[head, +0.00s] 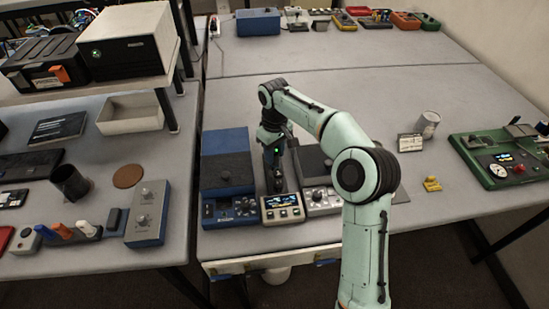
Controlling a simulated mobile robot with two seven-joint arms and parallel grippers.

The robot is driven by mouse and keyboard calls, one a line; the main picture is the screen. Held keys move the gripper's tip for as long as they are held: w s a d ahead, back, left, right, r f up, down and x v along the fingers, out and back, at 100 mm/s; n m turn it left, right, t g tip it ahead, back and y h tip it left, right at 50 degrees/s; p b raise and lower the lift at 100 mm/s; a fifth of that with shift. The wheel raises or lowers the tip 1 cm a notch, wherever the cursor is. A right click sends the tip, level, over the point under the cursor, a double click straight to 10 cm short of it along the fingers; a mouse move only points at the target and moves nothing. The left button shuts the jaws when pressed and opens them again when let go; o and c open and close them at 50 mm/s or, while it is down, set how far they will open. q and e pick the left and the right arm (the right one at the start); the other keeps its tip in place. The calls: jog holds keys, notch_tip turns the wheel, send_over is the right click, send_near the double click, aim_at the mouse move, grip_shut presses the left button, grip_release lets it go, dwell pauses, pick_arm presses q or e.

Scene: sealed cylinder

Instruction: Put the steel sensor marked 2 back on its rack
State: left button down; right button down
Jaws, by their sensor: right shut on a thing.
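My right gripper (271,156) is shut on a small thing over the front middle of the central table. The arm and fingers hide most of that thing, and I cannot read a mark on it. It is low, just behind a small instrument with a lit display (282,208). A steel-coloured cylinder (427,123) stands farther right behind a small label card (410,142). I cannot make out a number on it. I cannot tell which thing is the sensor rack. My left gripper is not in view.
A blue instrument (228,170) stands left of the gripper and a grey one (318,200) right of it, both close. A yellow piece (432,184) and a green test bench (497,157) are at right. The table behind the gripper is clear.

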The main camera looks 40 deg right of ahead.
notch_tip(320, 180, down, 2)
jog(key=shift+s, duration=0.1)
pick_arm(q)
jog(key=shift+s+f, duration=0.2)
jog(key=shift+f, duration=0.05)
pick_arm(e)
jog(key=shift+f, duration=0.1)
jog(key=c, duration=0.8)
grip_release()
jog(key=shift+f, duration=0.1)
notch_tip(320, 180, up, 12)
jog(key=p, duration=0.2)
jog(key=shift+r+p, duration=0.2)
jog(key=shift+p, duration=0.15)
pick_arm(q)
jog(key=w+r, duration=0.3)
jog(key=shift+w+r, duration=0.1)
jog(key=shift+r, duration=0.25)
